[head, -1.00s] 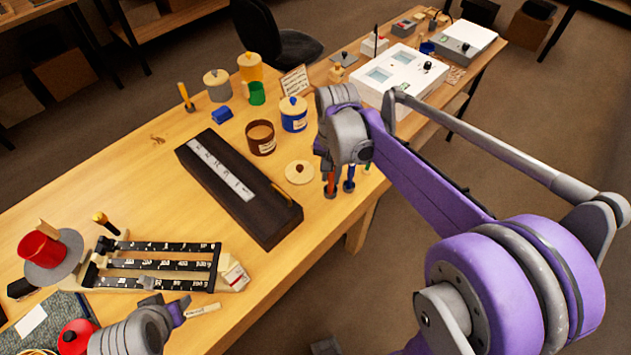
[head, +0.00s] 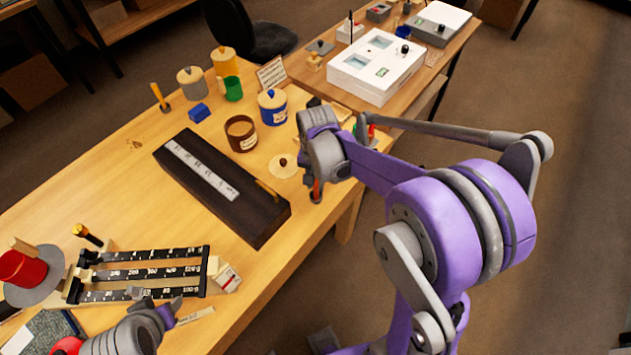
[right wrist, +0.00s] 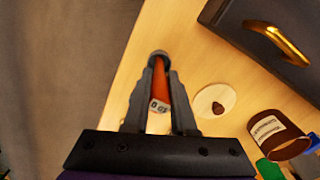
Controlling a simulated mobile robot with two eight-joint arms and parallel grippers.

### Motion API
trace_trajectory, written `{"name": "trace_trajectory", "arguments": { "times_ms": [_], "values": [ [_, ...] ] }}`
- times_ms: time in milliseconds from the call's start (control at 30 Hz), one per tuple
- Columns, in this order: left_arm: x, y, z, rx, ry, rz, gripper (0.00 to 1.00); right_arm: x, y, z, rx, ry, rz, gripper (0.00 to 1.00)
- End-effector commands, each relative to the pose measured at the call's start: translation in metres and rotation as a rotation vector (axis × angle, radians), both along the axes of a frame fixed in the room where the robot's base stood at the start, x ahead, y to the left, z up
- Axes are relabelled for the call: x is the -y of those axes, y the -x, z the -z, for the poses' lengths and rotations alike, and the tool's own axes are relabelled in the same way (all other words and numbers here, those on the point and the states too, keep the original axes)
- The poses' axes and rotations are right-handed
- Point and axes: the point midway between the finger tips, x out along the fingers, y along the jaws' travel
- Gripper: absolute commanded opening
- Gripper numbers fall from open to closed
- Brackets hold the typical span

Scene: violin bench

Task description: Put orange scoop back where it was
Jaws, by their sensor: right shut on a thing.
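The orange scoop (head: 317,188) is near the right front edge of the wooden table, below my right gripper (head: 318,178). In the right wrist view my right gripper (right wrist: 160,90) is shut on the orange scoop (right wrist: 161,102), with one finger on each side of its handle. A pale label with dark print shows on the handle. The scoop's far end is a small grey round part, close to the table edge; I cannot tell whether it touches the wood. My left gripper (head: 172,312) is at the lower left, beside the black-scaled rack (head: 145,271); its jaw opening is unclear.
A long dark case (head: 220,190) lies left of the scoop. A cream lid with brown knob (head: 284,166), a brown jar (head: 241,134) and a blue jar (head: 272,108) stand behind. A white instrument (head: 375,72) is on the farther bench. Floor lies beyond the table's right edge.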

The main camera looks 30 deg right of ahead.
Motion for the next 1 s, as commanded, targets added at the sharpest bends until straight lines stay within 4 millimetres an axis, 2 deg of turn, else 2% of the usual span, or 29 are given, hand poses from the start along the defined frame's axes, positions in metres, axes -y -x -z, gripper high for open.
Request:
{"name": "trace_trajectory", "arguments": {
  "times_ms": [267,300,467,767,867,1000],
  "values": [
    [0.0,0.001,0.003,-0.002,0.0,0.0,0.47,0.0,0.0,0.003,0.0,0.0,0.0,0.0],
    [0.0,0.001,0.004,-0.002,0.0,0.0,0.47,0.0,0.0,0.004,0.0,0.0,0.0,0.26],
    [0.0,0.001,0.003,-0.002,0.0,0.0,0.47,0.0,0.0,0.002,0.0,0.0,0.0,0.54],
    [0.0,0.0,0.001,-0.001,0.0,0.0,0.47,0.0,0.0,0.001,0.0,0.0,0.0,0.54],
    [0.0,-0.001,-0.002,0.001,0.0,0.0,0.47,0.0,0.0,-0.007,0.001,0.0,0.0,0.54],
    [0.0,-0.002,-0.005,0.003,0.0,0.0,0.47,0.0,0.0,-0.03,0.001,0.0,0.0,0.54]
  ]
}}
